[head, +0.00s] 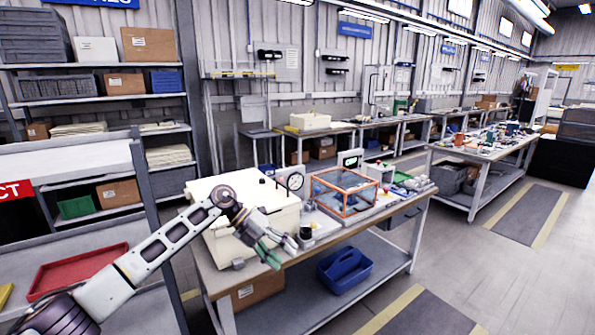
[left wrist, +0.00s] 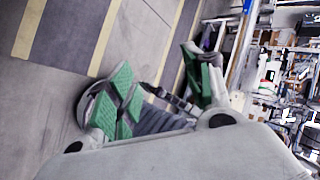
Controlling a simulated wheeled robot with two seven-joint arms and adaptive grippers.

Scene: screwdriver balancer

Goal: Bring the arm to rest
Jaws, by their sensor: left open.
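My left arm (head: 150,255) reaches in from the lower left of the head view. My left gripper (head: 284,252) hangs at its end, in front of the cream box on the workbench. Its green-padded fingers are apart with nothing between them. In the left wrist view the open left gripper (left wrist: 165,95) shows its green pads against floor and shelving. My right gripper is in neither view.
The workbench (head: 375,222) carries the cream box (head: 240,215), an orange-framed clear case (head: 345,190) and a round dial (head: 295,181). A blue tote (head: 343,270) sits on its lower shelf. A red tray (head: 78,270) lies at left. Floor to the right (head: 480,260) is clear.

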